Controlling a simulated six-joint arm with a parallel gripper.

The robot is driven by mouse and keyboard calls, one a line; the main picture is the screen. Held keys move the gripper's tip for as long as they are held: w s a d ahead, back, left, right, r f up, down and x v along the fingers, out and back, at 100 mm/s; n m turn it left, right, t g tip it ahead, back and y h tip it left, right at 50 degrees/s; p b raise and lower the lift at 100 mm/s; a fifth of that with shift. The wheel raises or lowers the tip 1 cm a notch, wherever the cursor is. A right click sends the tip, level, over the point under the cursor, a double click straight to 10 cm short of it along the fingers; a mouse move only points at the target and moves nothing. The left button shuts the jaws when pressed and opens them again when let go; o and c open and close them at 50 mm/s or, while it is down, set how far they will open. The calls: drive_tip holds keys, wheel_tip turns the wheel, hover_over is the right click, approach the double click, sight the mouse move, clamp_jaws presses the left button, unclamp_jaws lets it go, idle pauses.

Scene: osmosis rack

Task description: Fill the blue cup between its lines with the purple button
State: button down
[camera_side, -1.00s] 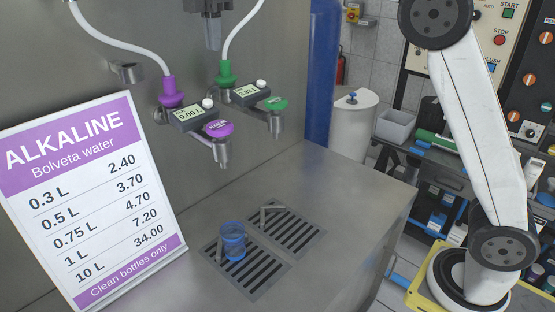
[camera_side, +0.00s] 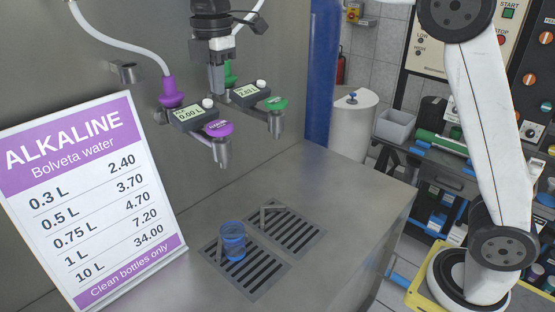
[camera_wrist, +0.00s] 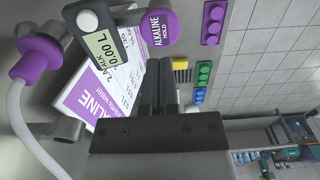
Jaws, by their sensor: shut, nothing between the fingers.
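The blue cup (camera_side: 233,240) stands upright on the left drain grate (camera_side: 262,272), below the purple-button tap's spout (camera_side: 222,152). It looks see-through; its lines and any water in it are too small to tell. The purple button (camera_side: 219,128) sits on top of that tap, and it also shows in the wrist view (camera_wrist: 161,29) with the label "ALKALINE HOLD". The meter (camera_side: 190,115) beside it reads 0.00 L. My gripper (camera_side: 216,90) is shut and empty, pointing down, above and apart from the purple button. In the wrist view its fingers (camera_wrist: 160,85) are together.
A second tap with a green button (camera_side: 275,104) stands just right, with its own meter (camera_side: 250,94). A purple hose fitting (camera_side: 171,92) is at the left. The price sign (camera_side: 90,200) leans at the front left. The counter right of the grates (camera_side: 350,195) is clear.

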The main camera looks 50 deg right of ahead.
sight(222, 125)
drive_tip(key=shift+f, duration=3.1)
drive_tip(key=shift+f, duration=0.1)
drive_tip(key=shift+f, duration=1.05)
idle(1.0)
wheel_tip(222, 125, up, 15)
idle(0.8)
drive_tip(key=shift+f, duration=0.1)
idle(0.6)
drive_tip(key=shift+f, duration=0.1)
